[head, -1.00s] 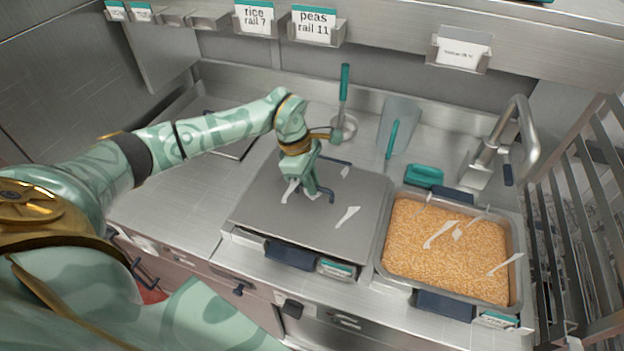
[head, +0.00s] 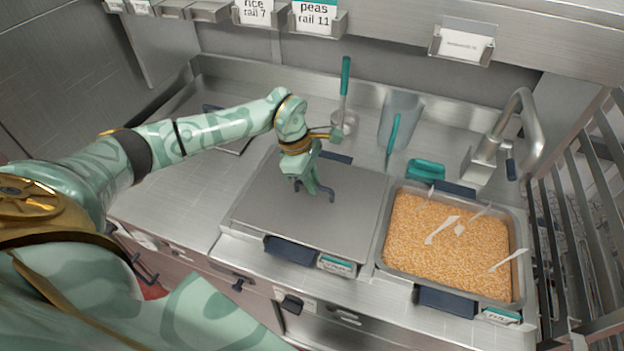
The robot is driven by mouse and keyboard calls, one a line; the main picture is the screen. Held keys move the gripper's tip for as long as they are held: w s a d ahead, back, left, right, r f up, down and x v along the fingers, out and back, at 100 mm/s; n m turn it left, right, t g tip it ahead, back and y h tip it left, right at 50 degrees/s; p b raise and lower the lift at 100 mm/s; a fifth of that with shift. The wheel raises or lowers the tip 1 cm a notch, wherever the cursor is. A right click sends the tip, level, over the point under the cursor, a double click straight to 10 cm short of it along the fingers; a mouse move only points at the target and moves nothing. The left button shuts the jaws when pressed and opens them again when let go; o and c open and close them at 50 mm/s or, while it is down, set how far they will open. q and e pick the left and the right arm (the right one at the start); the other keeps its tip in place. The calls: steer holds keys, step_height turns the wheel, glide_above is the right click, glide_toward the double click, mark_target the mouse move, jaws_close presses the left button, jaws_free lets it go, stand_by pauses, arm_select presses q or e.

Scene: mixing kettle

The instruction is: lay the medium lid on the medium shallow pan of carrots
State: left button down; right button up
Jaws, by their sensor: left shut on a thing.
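The flat grey lid (head: 262,218) lies level over a shallow pan and hides what is in it. The covered pan shows its front dark blue handle (head: 290,250), a back handle (head: 336,157) and a small front label too blurred to read. The lid looks seated on the rim, though a tiny gap could not be told. My left gripper (head: 318,192) is shut on the dark lid handle (head: 327,194) near the lid's middle. My right gripper is not in view.
An open pan (head: 381,262) of orange-tan bits stands close on the right, with white wisps above it.

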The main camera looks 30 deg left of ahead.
arm_select(q)
steer(key=c, duration=0.9)
jaws_free()
steer(key=shift+f, duration=0.1)
steer(key=shift+p+v, duration=2.55)
steer(key=shift+v, duration=1.05)
steer(key=shift+f, duration=0.15)
